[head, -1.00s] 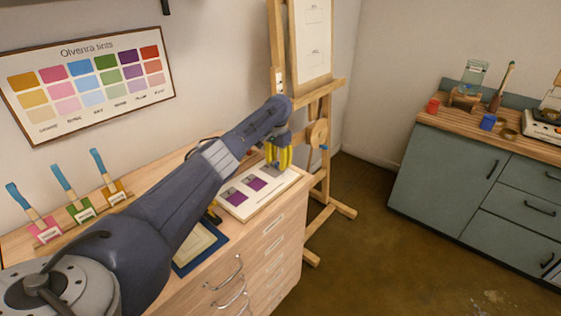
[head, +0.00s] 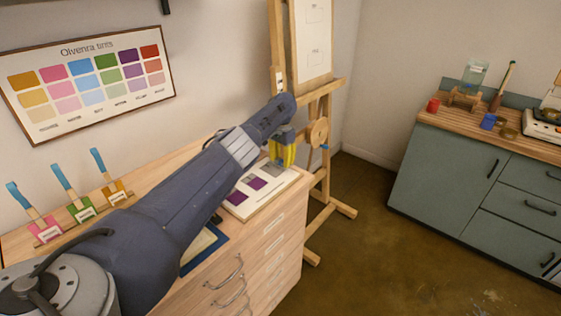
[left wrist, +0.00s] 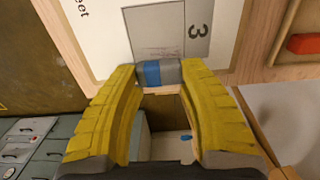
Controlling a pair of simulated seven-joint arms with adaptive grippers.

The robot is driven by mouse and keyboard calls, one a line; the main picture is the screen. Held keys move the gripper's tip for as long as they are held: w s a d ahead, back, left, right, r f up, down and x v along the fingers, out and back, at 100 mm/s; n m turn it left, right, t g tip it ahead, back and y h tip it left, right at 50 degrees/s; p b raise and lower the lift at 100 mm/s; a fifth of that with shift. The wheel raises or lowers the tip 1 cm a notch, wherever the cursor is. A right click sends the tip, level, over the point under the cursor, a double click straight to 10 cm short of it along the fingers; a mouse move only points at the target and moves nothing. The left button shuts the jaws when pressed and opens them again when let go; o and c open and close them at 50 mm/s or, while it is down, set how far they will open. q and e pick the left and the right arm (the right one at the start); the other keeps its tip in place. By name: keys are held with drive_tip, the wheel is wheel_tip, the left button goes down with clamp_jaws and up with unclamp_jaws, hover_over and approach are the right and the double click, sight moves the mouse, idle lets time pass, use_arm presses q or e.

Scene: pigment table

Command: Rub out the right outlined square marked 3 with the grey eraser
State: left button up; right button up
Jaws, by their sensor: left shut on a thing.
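My left gripper (head: 284,152) has yellow fingers and is over the far right part of a white board (head: 241,211) on the wooden chest. In the left wrist view the left gripper (left wrist: 157,88) is shut on the grey eraser (left wrist: 174,71), which has a blue band. The eraser lies at the near edge of the grey outlined square marked 3 (left wrist: 157,30); I cannot tell whether it touches the surface. In the head view this square (head: 274,172) is partly hidden by the fingers. My right gripper is not in view.
Two purple squares (head: 257,184) are on the same board. A blue-edged frame (head: 216,253) lies nearer, partly behind my left arm. Several blue-handled tools (head: 61,175) stand at the left. A wooden easel (head: 318,130) stands just beyond the chest.

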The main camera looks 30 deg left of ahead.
use_arm(q)
drive_tip(key=shift+s+f, duration=0.1)
drive_tip(key=shift+f, duration=0.1)
drive_tip(key=shift+s+f, duration=0.15)
drive_tip(key=shift+s, duration=0.25)
drive_tip(key=shift+s+a, duration=0.2)
drive_tip(key=shift+s, duration=0.7)
drive_tip(key=shift+r, duration=3.6)
drive_tip(key=shift+r, duration=0.1)
